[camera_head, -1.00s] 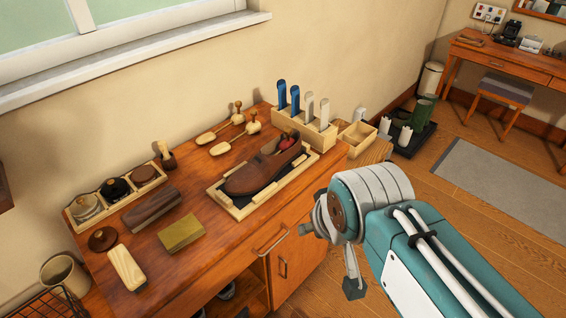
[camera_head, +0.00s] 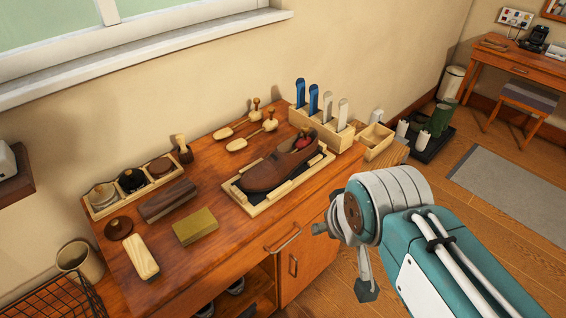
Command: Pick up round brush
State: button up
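A small round dark-brown brush with a knob on top (camera_head: 118,228) lies on the wooden cabinet top, at its left end, below the tray of tins; it looks like the round brush. A small upright brush with a pale handle and dark head (camera_head: 182,149) stands behind the tins. My gripper (camera_head: 345,262) hangs off the right front of the cabinet, well apart from both brushes. One dark fingertip points down; the rest is partly hidden by my wrist, so its opening is unclear. Nothing is seen held in it.
Around the round brush are a pale-wood brush (camera_head: 141,257), a dark long brush (camera_head: 167,201), a yellowish block (camera_head: 195,227) and a three-tin tray (camera_head: 98,213). A shoe (camera_head: 279,166) lies on a framed mat. A wire basket (camera_head: 62,300) is at lower left.

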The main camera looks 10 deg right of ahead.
aim_at(179, 137)
jog(key=i+l+u, duration=0.1)
jog(key=u, duration=0.25)
jog(key=i+l+u, duration=0.15)
jog(key=u, duration=0.15)
jog(key=i+l+u, duration=0.15)
jog(key=u, duration=0.2)
